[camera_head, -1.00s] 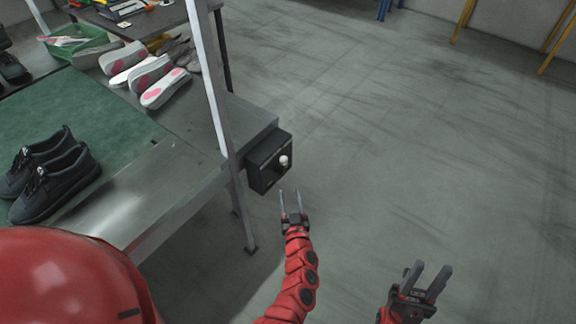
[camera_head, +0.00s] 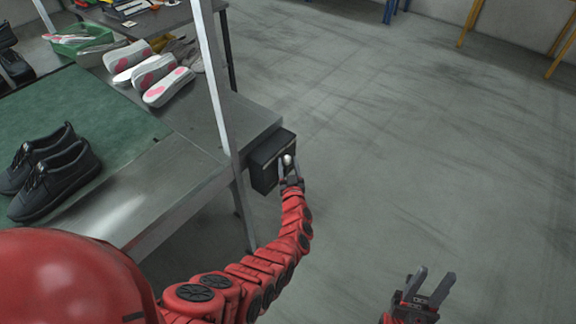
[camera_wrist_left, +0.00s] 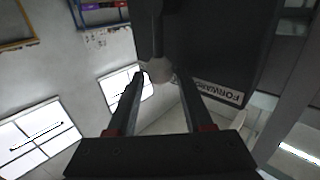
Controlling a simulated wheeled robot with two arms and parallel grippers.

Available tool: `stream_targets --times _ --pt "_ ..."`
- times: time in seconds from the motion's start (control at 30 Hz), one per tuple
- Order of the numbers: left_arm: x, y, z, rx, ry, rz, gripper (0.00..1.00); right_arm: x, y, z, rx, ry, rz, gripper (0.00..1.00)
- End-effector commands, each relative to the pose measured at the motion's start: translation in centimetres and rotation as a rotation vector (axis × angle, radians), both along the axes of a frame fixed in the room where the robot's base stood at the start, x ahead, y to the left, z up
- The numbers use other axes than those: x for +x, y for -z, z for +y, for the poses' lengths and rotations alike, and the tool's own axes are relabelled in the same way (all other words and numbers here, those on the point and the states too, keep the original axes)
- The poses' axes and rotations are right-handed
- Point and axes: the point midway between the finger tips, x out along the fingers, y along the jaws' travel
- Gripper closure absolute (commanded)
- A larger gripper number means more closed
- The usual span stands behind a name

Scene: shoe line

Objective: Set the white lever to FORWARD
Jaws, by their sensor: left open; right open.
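The white lever knob (camera_head: 288,159) is on the black control box (camera_head: 262,166) at the corner of the metal table. My left gripper (camera_head: 289,168) is open at the box, its fingertips around or just beside the knob. In the left wrist view the pale round knob (camera_wrist_left: 159,71) on a dark stem lies between the two open fingers (camera_wrist_left: 160,90). A FORWARD label (camera_wrist_left: 217,92) shows on the box face, to the right of the knob in that view. Whether the fingers touch the knob cannot be told. My right gripper (camera_head: 430,289) is open and empty over the floor.
A grey upright post (camera_head: 213,80) stands close to the box. The floor on the right is clear.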

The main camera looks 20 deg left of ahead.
Motion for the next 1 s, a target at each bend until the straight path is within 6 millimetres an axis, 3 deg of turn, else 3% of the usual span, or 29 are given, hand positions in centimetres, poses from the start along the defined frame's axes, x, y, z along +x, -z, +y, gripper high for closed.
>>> stream_targets --times 0.23,0.5,1.0 --pt "0.00 0.03 0.01 0.000 0.000 0.001 0.51 0.00 0.00 0.00 0.000 0.000 0.000 0.59" --pt "-0.02 0.05 -0.01 0.000 0.000 0.001 0.99 0.00 0.00 0.00 0.000 0.000 0.000 0.59" --pt "-0.04 0.11 -0.03 0.000 0.001 0.002 1.00 0.00 -0.01 0.00 0.000 0.000 0.000 0.59"
